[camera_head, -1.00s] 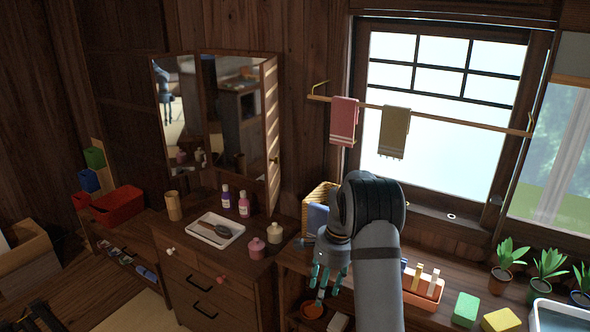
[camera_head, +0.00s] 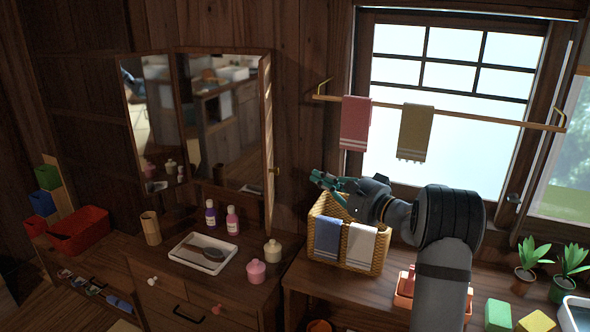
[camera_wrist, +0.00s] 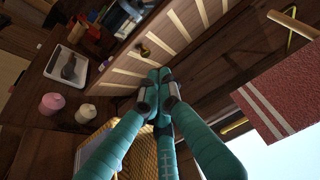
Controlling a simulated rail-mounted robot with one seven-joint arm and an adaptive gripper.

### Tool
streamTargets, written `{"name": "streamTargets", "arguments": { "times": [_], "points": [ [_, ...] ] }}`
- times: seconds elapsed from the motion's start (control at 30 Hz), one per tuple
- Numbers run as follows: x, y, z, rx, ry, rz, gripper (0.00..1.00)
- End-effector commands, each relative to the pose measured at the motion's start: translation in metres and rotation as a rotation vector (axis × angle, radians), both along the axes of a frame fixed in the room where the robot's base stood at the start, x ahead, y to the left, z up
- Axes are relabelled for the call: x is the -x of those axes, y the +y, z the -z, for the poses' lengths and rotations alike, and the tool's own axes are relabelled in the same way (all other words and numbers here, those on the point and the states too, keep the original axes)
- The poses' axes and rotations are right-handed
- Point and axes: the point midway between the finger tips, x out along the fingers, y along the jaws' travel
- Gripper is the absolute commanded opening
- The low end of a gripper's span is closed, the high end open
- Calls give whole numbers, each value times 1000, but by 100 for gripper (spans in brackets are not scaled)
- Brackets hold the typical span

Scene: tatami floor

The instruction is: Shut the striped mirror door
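The striped mirror door (camera_head: 267,125) is the right wing of the dresser mirror. It stands swung out, seen nearly edge-on in the head view. Its pale-slatted outer face (camera_wrist: 182,28) and small brass knob (camera_wrist: 143,50) show in the wrist view. My gripper (camera_head: 322,182) is to the right of the door, above the wicker basket, and appears apart from it. In the wrist view its teal fingers (camera_wrist: 160,77) converge with their tips together, below and right of the knob. Nothing shows between them.
The wicker basket (camera_head: 366,250) with hanging cloths stands below my gripper. Bottles (camera_head: 232,221), a white tray (camera_head: 183,261) and pink (camera_head: 256,272) and cream jars (camera_head: 272,251) stand on the dresser. A towel rail (camera_head: 470,114) with towels is at the right.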

Motion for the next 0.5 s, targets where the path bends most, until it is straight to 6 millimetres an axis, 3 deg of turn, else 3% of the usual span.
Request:
{"name": "streamTargets", "arguments": {
  "times": [0.17, 0.5],
  "points": [
    [-15, 17, -3, 5, -4, -4, 0],
    [-64, 66, -4, 5, -2, -4, 0]
  ]
}}
